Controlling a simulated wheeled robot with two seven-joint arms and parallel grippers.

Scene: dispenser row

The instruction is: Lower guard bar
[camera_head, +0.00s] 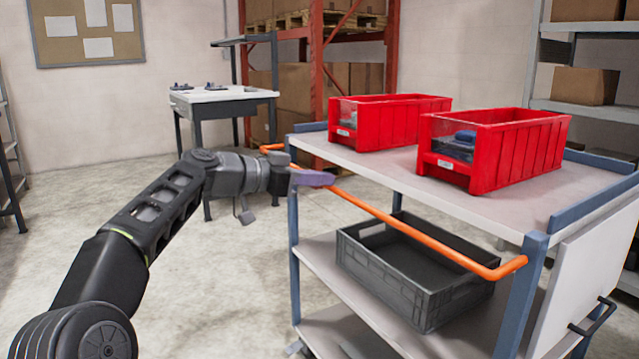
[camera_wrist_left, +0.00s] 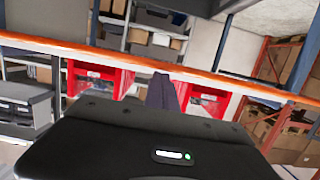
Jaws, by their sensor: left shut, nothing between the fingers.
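The orange guard bar (camera_head: 418,236) runs along the front of the cart, close to the level of its top shelf. Its near end bends in at the right front blue post, and its far end shows behind my left wrist. My left gripper (camera_head: 314,178) has its purple fingers shut and empty, overlapping the bar near its far end. In the left wrist view the bar (camera_wrist_left: 225,79) crosses the whole picture, and the shut fingertips (camera_wrist_left: 161,84) are just below it. I cannot tell whether they touch it. My right gripper is not in view.
Two red bins (camera_head: 385,120) (camera_head: 492,147) stand on the cart's top shelf (camera_head: 470,203). An empty dark crate (camera_head: 415,272) sits on the shelf below. A white table (camera_head: 222,96) and pallet racking (camera_head: 316,60) stand behind. The floor left of the cart is clear.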

